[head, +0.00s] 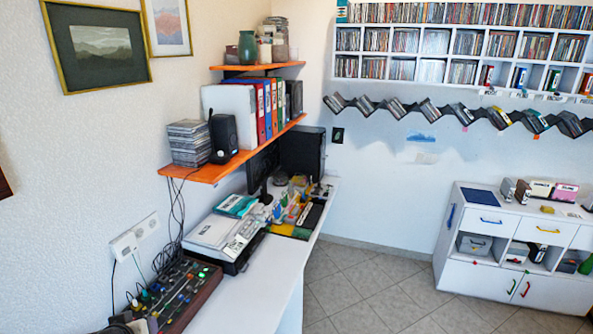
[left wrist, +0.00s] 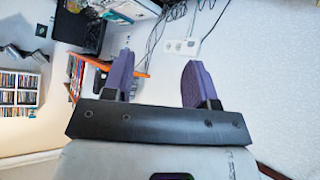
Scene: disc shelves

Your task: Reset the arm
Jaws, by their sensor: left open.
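My left gripper (left wrist: 158,82) shows in the left wrist view, with two purple fingers on a dark bar. The fingers stand apart with nothing between them. Beyond them are the pale wall and a white wall socket, and the room appears turned over in this view. The gripper is clear of the shelf and desk as far as I can see. Neither gripper shows in the head view, and my right gripper is in no view.
A white desk (head: 247,295) runs along the left wall with a printer (head: 222,236) and a mixer (head: 178,293). Orange shelves (head: 215,172) hang above it. A white cabinet (head: 470,230) stands at right, below disc shelves (head: 465,45). The tiled floor (head: 365,290) between is clear.

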